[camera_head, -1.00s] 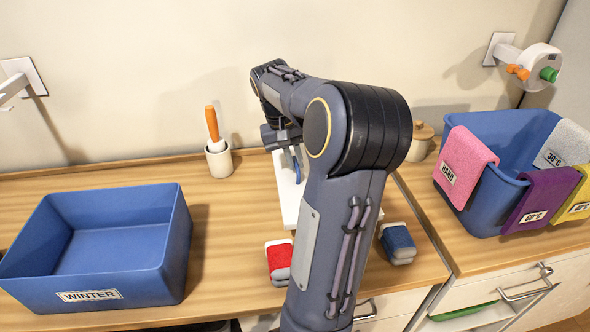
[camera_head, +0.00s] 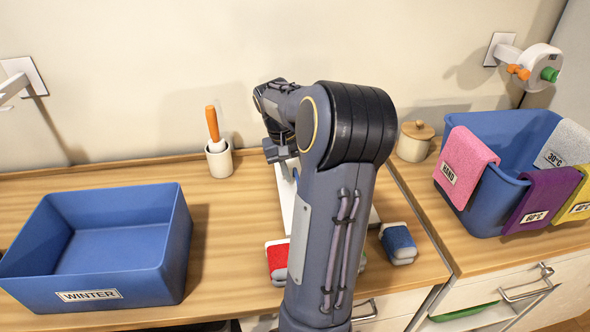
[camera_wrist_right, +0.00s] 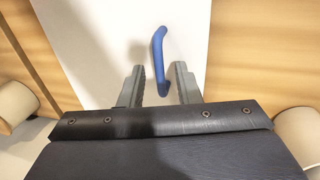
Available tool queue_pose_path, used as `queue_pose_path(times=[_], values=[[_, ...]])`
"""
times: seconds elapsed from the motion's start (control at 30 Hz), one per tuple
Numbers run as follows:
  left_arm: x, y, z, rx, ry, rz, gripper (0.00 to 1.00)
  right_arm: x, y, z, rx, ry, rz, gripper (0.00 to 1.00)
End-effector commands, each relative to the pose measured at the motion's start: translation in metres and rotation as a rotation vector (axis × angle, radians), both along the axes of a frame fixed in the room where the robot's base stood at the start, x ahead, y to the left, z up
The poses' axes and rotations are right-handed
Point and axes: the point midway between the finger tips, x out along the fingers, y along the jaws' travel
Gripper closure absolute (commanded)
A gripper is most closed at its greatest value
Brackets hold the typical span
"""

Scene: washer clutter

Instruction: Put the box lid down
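The box lid is a flat white panel (camera_head: 286,204) lying on the wooden counter, largely hidden behind my right arm in the head view. In the right wrist view the white lid (camera_wrist_right: 95,35) fills the upper middle, with a curved blue handle (camera_wrist_right: 157,58) on it. My right gripper (camera_wrist_right: 158,82) is open, its two grey fingers apart on either side of the handle's near end, with gaps between. In the head view my right gripper (camera_head: 283,158) is over the lid's far part, its fingertips unclear. My left gripper is not in view.
A blue WINTER box (camera_head: 110,240) stands open at left. Red (camera_head: 277,258) and blue (camera_head: 398,242) blocks lie near the front. A lidded jar (camera_head: 415,142) and a blue basket with cloths (camera_head: 510,150) stand at right.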

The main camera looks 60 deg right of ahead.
Motion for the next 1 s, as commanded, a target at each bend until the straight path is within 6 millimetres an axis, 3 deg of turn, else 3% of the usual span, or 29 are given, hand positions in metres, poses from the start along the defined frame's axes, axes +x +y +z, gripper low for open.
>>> queue_pose_path(times=[0.27, 0.7, 1.0], values=[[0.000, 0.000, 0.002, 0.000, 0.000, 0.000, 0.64, 0.004, 0.002, 0.019, -0.002, -0.003, 0.002, 0.70], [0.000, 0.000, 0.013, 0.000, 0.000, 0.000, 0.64, 0.019, 0.014, 0.103, -0.002, -0.002, 0.002, 0.70], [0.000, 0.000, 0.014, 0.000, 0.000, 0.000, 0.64, 0.021, 0.017, 0.118, 0.001, -0.003, 0.003, 0.70]])
